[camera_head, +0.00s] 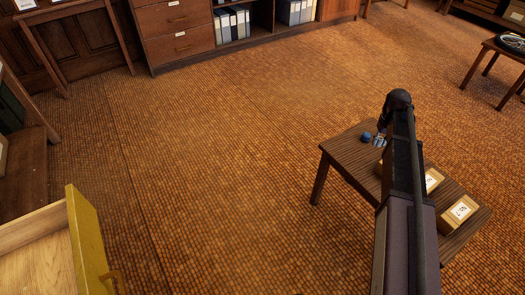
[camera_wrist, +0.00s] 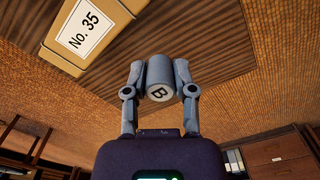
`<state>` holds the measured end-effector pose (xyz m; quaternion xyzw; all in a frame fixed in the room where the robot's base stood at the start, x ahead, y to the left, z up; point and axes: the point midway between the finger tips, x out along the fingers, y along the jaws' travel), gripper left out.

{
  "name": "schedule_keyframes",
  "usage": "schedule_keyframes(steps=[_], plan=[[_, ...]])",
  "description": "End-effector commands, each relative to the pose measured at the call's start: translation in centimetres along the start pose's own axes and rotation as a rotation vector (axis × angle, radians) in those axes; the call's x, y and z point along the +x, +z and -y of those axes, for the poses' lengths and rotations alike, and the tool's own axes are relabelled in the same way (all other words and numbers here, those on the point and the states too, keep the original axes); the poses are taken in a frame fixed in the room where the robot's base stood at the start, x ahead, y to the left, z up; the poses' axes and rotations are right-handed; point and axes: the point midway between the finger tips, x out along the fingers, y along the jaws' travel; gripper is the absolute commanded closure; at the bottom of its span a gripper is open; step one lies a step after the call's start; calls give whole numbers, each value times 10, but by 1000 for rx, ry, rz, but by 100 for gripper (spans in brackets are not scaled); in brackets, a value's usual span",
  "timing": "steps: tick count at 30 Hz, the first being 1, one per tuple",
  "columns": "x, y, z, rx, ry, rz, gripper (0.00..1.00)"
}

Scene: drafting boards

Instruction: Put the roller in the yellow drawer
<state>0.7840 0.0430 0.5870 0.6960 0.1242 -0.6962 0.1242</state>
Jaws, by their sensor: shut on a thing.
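The roller (camera_wrist: 160,76) is a short blue-grey cylinder with a letter B on its pale end face. In the wrist view it sits between the two fingers of my gripper (camera_wrist: 158,86), which is shut on its sides. In the head view my gripper (camera_head: 379,139) is over the small dark table, with a blue round shape (camera_head: 366,136) beside it that looks like the roller. I cannot tell whether the roller touches the tabletop. The yellow drawer (camera_head: 86,245) stands open at the lower left, its visible wooden floor bare.
The small table (camera_head: 345,152) also holds two tan boxes with white labels (camera_head: 462,211), partly behind my arm; one reads No. 35 (camera_wrist: 88,30) in the wrist view. Wooden cabinets (camera_head: 178,30) line the back. Open tiled floor (camera_head: 210,160) lies between table and drawer.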

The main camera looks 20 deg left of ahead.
Motion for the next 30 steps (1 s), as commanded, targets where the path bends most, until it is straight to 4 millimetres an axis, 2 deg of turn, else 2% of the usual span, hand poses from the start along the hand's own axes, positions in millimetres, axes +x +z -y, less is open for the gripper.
schedule_keyframes(steps=[8,30], plan=[[-33,0,0,0,0,0,100],[-153,0,0,0,0,0,100]])
